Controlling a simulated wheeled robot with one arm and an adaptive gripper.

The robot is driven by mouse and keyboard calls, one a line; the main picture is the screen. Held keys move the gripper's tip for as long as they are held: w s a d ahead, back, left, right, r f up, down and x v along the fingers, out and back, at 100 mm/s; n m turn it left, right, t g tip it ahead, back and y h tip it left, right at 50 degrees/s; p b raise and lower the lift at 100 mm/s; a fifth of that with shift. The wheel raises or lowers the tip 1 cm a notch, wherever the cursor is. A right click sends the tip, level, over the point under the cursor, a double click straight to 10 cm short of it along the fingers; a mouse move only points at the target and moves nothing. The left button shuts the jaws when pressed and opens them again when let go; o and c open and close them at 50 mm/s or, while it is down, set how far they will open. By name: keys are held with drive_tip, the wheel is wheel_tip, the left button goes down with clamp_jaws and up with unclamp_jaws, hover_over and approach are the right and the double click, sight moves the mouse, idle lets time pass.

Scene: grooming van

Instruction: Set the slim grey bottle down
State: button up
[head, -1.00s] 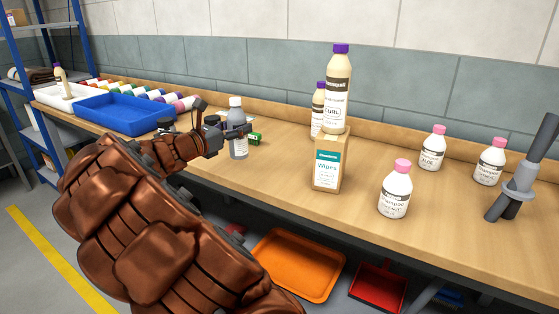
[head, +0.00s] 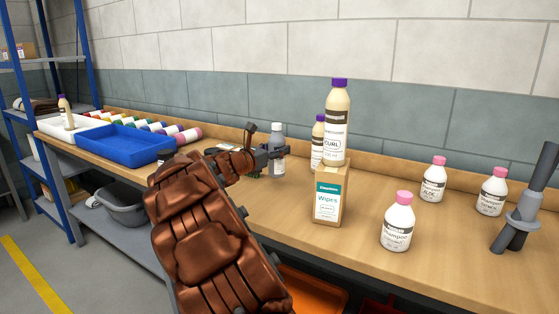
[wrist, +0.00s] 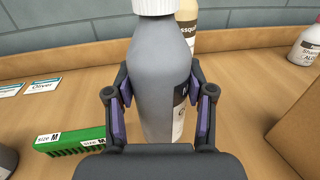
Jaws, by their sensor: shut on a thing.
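The slim grey bottle (head: 277,146) has a white cap and a dark-and-white label. It stands upright over the wooden bench in the head view, left of the purple-capped bottles. My gripper (head: 271,155) is shut on it. In the wrist view the bottle (wrist: 158,80) fills the middle, with a finger pad of my gripper (wrist: 163,100) on each side of its body. Its lower end is partly hidden by my gripper, and I cannot tell whether its base touches the bench.
A purple-capped bottle (head: 318,141) stands close behind right. A taller one (head: 336,125) stands on the wipes box (head: 329,196). Pink-capped shampoo bottles (head: 397,222) are farther right. A blue tray (head: 125,145) is left.

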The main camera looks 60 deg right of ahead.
sight(279, 159)
drive_tip(key=shift+s+d, duration=0.1)
drive_tip(key=shift+d, duration=0.15)
drive_tip(key=shift+d+f+b, duration=0.2)
drive_tip(key=shift+f+b, duration=0.05)
drive_tip(key=shift+f, duration=0.65)
drive_tip(key=shift+d+f+b, duration=0.2)
drive_tip(key=shift+f, duration=0.7)
drive_tip(key=o, duration=1.4)
drive_tip(key=shift+f, duration=0.15)
drive_tip(key=shift+a, duration=0.3)
drive_tip(key=a, duration=0.3)
drive_tip(key=w+a, duration=0.1)
drive_tip(key=a, duration=0.3)
drive_tip(key=a+p, duration=0.1)
drive_tip(key=a, duration=0.3)
drive_tip(key=shift+w+a, duration=0.15)
drive_tip(key=shift+a, duration=0.05)
